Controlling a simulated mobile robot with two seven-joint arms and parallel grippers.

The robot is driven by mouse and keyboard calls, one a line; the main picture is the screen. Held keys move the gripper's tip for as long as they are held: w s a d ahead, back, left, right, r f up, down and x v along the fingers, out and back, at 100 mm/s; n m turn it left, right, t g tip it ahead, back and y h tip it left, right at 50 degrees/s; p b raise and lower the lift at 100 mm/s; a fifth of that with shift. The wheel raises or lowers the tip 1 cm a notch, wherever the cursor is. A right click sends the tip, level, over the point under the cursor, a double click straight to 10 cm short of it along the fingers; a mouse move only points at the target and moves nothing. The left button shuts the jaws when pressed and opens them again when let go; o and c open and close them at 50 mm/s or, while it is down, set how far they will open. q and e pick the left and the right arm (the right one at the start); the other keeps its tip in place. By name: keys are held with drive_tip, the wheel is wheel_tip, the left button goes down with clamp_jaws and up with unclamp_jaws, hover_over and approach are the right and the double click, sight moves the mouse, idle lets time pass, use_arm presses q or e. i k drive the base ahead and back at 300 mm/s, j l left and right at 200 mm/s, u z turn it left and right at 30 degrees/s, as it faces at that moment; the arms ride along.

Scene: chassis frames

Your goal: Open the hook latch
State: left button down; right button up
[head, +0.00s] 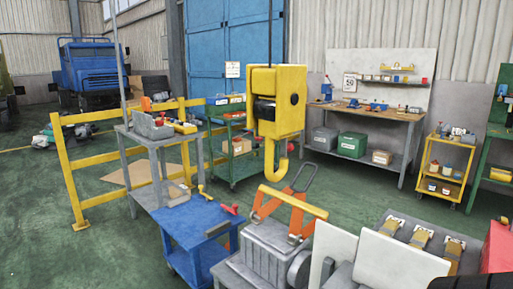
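A yellow hoist block (291,104) hangs from a cable near the middle of the head view. A yellow hook (281,172) curves below it, its tip to the right. No separate latch on the hook can be made out at this size. Neither of my grippers shows.
A blue cart (196,226) and a grey cart (150,135) with tools stand at left, by a yellow railing (66,175). White panels (392,262) fill the lower right. A workbench (372,112) and a yellow trolley (446,170) stand behind.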

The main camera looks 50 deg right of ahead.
sight(285, 146)
drive_tip(key=i, duration=1.45)
drive_tip(key=i+z, duration=0.7)
drive_tip(key=i+j+z, duration=0.1)
drive_tip(key=i+z, duration=0.25)
drive_tip(key=i+l+z, duration=0.1)
drive_tip(key=z, duration=0.3)
drive_tip(key=i+z, duration=0.25)
drive_tip(key=z, duration=0.15)
drive_tip(key=i+z, duration=0.2)
drive_tip(key=z, duration=0.2)
drive_tip(key=u, duration=6.35)
